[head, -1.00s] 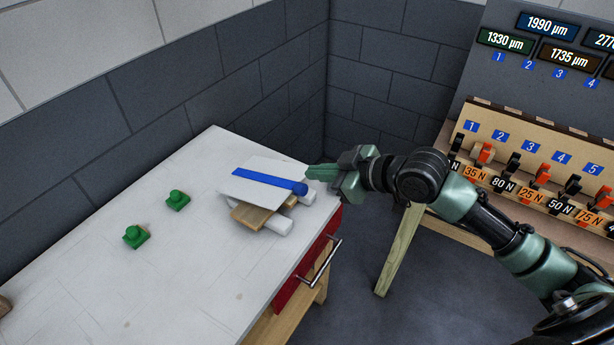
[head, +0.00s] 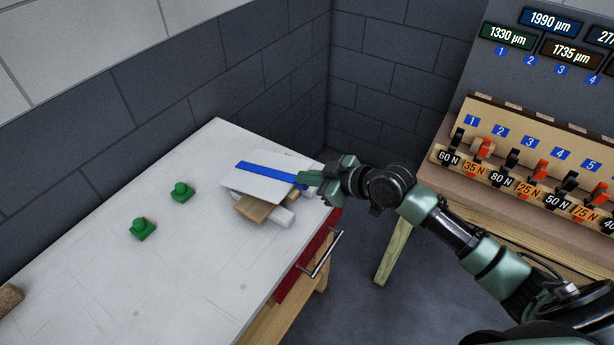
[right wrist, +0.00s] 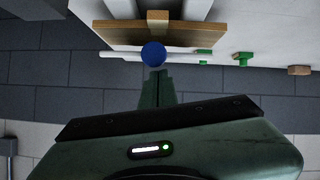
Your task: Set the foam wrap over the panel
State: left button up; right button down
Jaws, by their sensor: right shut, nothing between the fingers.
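A thin white sheet (head: 258,187), which looks like the foam wrap, lies over a wooden panel (head: 252,208) near the table's right end. A blue strip (head: 262,172) crosses its top. In the right wrist view a round blue knob (right wrist: 153,53) shows in front of the panel's edge (right wrist: 120,35). My right gripper (head: 303,179) is shut and empty at the strip's right end, hiding the knob in the head view. Its fingertips (right wrist: 158,72) are just by the knob; whether they touch is unclear. My left gripper is not in view.
White bars (head: 277,217) lie under the panel on the white table (head: 150,270). Two green knobbed blocks (head: 182,192) stand to the left, with clear table around them. A red drawer (head: 305,262) is below. A labelled rack (head: 530,165) stands at the right.

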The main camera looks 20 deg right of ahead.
jog(key=shift+t+y, duration=0.4)
jog(key=shift+t, duration=0.2)
jog(key=f+b, duration=0.4)
jog(key=b, duration=0.1)
jog(key=s+d+f+b, duration=0.1)
jog(key=b, duration=0.1)
jog(key=shift+s+f+b, duration=0.1)
jog(key=shift+f+b, duration=0.3)
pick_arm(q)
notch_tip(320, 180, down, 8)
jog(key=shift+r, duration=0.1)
pick_arm(e)
jog(key=r+p, duration=0.1)
jog(key=s+r+p, duration=0.2)
jog(key=r, duration=0.1)
jog(key=shift+d, duration=0.15)
pick_arm(q)
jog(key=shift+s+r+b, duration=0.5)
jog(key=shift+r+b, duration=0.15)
jog(key=shift+b, duration=0.1)
pick_arm(e)
jog(key=v, duration=0.8)
